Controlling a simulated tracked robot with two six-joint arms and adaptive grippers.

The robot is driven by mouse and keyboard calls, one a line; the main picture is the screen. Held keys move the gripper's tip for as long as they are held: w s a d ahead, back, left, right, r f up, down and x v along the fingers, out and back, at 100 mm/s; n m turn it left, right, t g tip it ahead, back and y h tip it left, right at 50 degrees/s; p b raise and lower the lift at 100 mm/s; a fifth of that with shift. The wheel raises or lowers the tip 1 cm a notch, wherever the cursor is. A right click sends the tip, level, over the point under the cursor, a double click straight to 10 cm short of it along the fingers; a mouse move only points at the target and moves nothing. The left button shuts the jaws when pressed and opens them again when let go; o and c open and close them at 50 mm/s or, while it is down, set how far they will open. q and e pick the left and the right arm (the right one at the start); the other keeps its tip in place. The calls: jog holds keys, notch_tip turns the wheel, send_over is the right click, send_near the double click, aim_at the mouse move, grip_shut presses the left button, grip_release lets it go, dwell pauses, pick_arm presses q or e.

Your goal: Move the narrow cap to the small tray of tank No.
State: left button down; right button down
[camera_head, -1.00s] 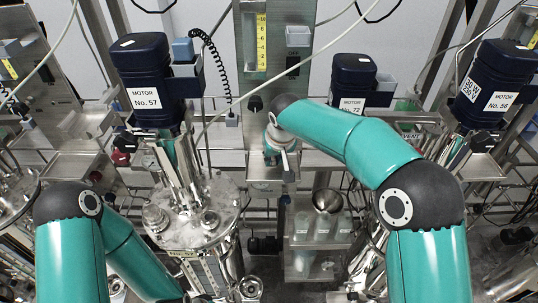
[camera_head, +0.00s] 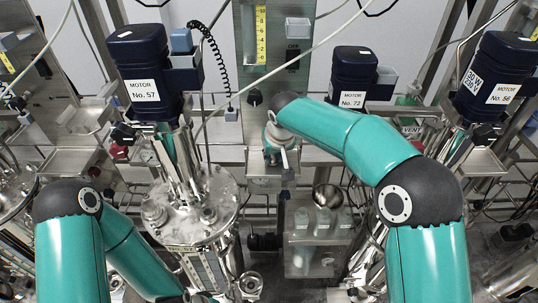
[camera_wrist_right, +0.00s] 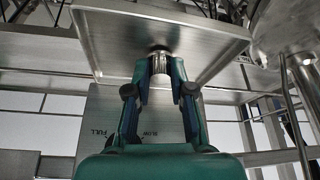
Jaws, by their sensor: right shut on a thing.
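My right gripper (camera_head: 281,163) reaches to the middle of the back frame, over a small steel tray (camera_head: 262,182). In the right wrist view its fingers (camera_wrist_right: 160,72) are shut on a small ribbed metal piece, which looks like the narrow cap (camera_wrist_right: 159,62). The cap is close to the face of a steel tray (camera_wrist_right: 120,32); I cannot tell whether it touches it. In the head view the gripper largely hides the cap. My left arm shows at lower left, with its gripper out of view.
A tank with motor No. 57 (camera_head: 138,70) stands left of centre. Motors No. 72 (camera_head: 354,72) and No. 58 (camera_head: 492,75) stand to the right. Another small tray (camera_head: 487,163) hangs at right, and a shelf with bottles (camera_head: 318,240) is below the gripper.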

jog(key=shift+f, duration=0.2)
jog(key=c, duration=0.9)
grip_release()
jog(key=shift+c, duration=0.2)
jog(key=shift+r, duration=0.1)
jog(key=shift+p+v, duration=1)
jog(key=shift+v, duration=2.45)
jog(key=shift+s, duration=0.1)
